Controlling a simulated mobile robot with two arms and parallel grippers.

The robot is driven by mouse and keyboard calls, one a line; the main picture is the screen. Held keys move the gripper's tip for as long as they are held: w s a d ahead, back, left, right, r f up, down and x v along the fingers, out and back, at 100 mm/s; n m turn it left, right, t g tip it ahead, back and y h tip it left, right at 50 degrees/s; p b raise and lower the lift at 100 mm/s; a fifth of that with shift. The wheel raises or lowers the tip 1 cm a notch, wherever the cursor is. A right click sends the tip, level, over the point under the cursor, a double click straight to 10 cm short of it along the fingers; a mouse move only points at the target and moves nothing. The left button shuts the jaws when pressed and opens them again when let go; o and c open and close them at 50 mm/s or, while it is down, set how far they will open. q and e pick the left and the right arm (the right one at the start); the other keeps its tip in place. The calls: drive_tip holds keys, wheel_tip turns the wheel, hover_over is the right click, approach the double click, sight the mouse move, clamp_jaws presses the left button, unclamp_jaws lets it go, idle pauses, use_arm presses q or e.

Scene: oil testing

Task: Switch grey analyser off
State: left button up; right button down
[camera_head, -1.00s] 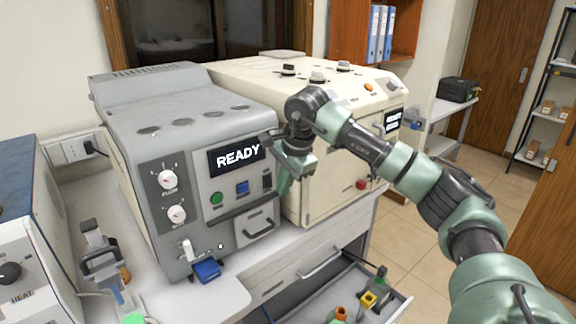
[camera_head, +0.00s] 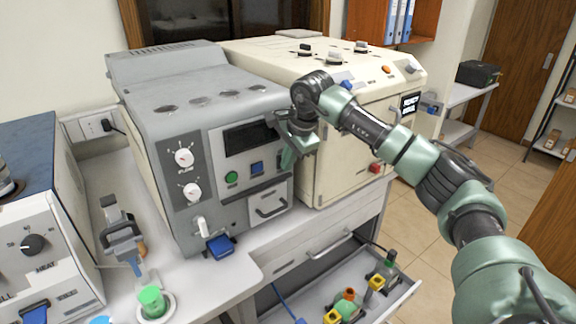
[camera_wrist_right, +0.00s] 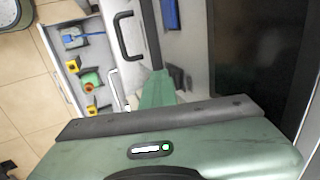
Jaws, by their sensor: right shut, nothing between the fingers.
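The grey analyser (camera_head: 180,115) stands on the bench at the left of centre in the head view. Its front panel has a display (camera_head: 247,137) that is dark, a green button (camera_head: 231,178), a blue button (camera_head: 257,168) and two dials. My right gripper (camera_head: 289,160) is shut and empty at the right edge of this panel, beside the display. In the right wrist view, its green fingers (camera_wrist_right: 158,92) are close to a small dark switch (camera_wrist_right: 181,78). I cannot tell whether they touch it. The gripper hides this switch in the head view. My left gripper is not in view.
A cream machine (camera_head: 345,140) stands close to the right of the analyser. An open drawer (camera_head: 395,296) with several bottles juts out below. A white and blue heating unit (camera_head: 45,215) stands at the left, with a green-capped container (camera_head: 152,301) on the bench.

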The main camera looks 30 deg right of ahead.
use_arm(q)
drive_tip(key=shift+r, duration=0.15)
use_arm(e)
drive_tip(key=shift+r, duration=0.15)
use_arm(q)
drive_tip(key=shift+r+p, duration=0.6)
drive_tip(key=shift+p, duration=0.1)
use_arm(e)
drive_tip(key=shift+r, duration=0.75)
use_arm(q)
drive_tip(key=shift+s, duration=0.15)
use_arm(e)
drive_tip(key=shift+s, duration=0.2)
